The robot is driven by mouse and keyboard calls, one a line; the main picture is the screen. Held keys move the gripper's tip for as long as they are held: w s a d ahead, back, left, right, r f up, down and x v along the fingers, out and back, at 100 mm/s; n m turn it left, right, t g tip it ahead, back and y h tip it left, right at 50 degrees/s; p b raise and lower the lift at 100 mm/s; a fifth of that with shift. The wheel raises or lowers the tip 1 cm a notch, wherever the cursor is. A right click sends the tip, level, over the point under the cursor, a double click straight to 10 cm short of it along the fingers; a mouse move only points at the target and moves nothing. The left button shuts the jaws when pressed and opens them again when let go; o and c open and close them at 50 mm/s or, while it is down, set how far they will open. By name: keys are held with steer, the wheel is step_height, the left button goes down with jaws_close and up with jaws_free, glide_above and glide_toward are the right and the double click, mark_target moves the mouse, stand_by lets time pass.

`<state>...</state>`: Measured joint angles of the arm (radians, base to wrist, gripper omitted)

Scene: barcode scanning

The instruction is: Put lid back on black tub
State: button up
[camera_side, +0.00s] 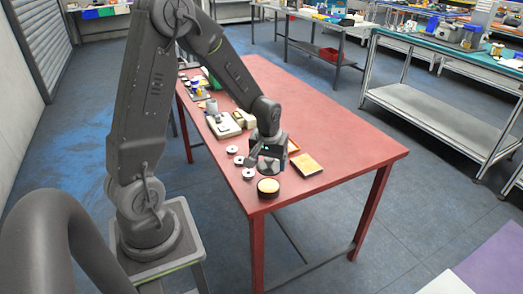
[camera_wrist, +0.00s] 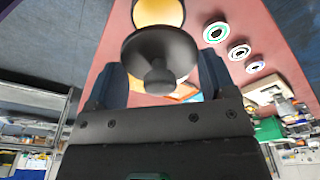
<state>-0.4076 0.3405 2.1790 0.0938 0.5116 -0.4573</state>
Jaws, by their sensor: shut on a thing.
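The black tub (camera_side: 268,193) stands open near the front corner of the red table, with pale yellow contents showing. In the wrist view the tub (camera_wrist: 158,12) is at the top edge, partly cut off and partly behind the lid. The black lid (camera_wrist: 160,52) is round with a central knob. My gripper (camera_wrist: 160,78) is shut on it, with one finger on each side. In the side view my gripper (camera_side: 266,166) is above the table, just behind the tub. The lid is apart from the tub; it is hard to make out in the side view.
Several white discs, one of them here (camera_side: 248,173), lie left of the tub on the red table (camera_side: 350,150). A flat yellow-brown block (camera_side: 306,164) lies to its right. A pale device (camera_side: 222,126) and small items stand farther back. The table's right side is clear.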

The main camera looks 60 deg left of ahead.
mark_target(269, 185)
steer(key=shift+f, duration=3.1)
steer(key=shift+f, duration=0.15)
steer(key=o, duration=0.9)
steer(key=shift+c, duration=0.2)
steer(key=shift+r, duration=3.5)
steer(key=shift+c, duration=0.3)
jaws_close()
